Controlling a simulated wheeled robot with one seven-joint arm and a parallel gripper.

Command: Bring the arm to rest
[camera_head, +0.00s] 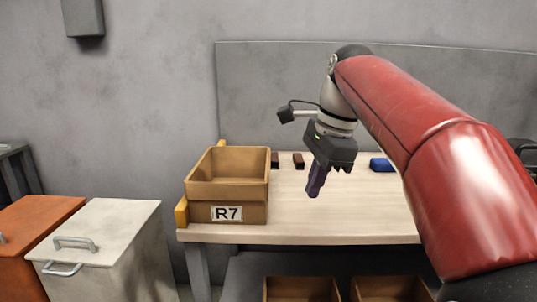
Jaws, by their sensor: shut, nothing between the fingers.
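My arm reaches in from the right, its red links bent down at a grey and black wrist. My gripper (315,190) hangs above the wooden-topped table (370,220), a little right of the bin marked R7. It points down and slightly left. Its narrow dark purple tip looks shut, and no held object can be made out.
A tan bin labelled R7 (228,198) stands at the table's left end. Small dark brown blocks (298,161) and a blue piece (381,165) lie toward the back. White (105,228) and orange (35,220) cabinets stand left. Open boxes (300,288) sit below the table.

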